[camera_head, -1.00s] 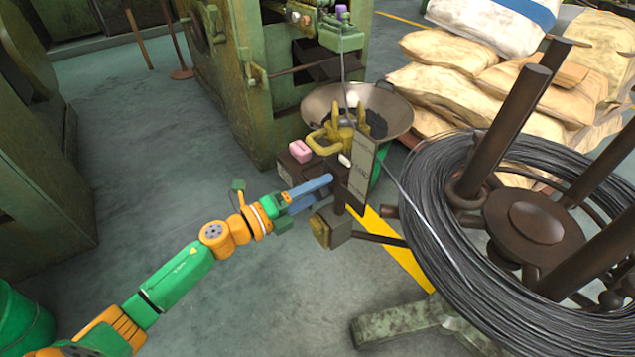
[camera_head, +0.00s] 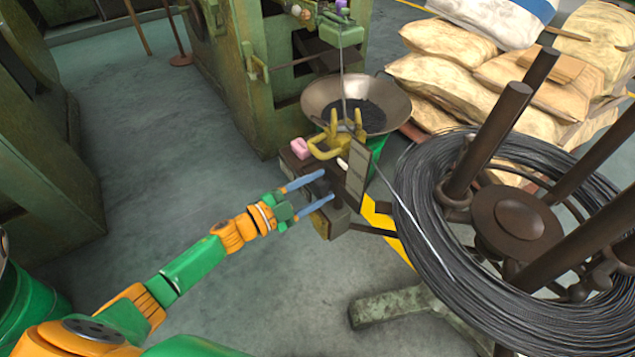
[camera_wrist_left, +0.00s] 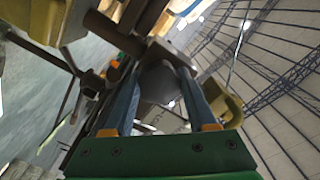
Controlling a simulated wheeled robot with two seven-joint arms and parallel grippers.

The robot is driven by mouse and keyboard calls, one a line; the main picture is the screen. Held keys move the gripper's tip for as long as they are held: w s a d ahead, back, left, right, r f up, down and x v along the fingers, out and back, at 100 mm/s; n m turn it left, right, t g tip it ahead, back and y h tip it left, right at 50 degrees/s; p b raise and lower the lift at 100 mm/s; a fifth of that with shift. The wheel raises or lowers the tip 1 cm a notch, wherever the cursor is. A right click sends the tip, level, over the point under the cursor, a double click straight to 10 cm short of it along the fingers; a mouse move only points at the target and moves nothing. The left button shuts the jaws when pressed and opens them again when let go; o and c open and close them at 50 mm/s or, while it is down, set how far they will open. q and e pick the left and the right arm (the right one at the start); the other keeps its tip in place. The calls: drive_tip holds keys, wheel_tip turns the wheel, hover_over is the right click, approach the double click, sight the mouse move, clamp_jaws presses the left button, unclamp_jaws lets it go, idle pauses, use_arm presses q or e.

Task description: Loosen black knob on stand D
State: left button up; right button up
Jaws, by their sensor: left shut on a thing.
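My left gripper (camera_head: 328,186) reaches in from the left, with its two blue fingers spread wide at the dark stand beside the wire coil. In the left wrist view, the fingers (camera_wrist_left: 160,68) lie on either side of a dark, rounded knob (camera_wrist_left: 157,84), and the gripper is shut on it. In the head view the knob is too small and covered to make out clearly. The stand has an upright plate (camera_head: 357,176) whose lettering I cannot read. My right gripper is not in view.
A large coil of dark wire (camera_head: 430,215) on a rack with brown posts stands at the right. Open floor (camera_head: 170,150) lies left.

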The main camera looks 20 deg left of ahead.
use_arm(q)
drive_tip(key=shift+r+n, duration=0.1)
drive_tip(key=shift+n, duration=0.3)
drive_tip(key=shift+n+p, duration=0.45)
drive_tip(key=shift+n, duration=1.35)
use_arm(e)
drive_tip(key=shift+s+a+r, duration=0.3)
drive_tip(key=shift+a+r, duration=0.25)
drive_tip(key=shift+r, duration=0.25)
use_arm(q)
drive_tip(key=shift+n, duration=0.3)
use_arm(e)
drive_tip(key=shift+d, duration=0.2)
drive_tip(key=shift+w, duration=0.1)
use_arm(q)
drive_tip(key=o, duration=1.1)
drive_tip(key=shift+c, duration=0.2)
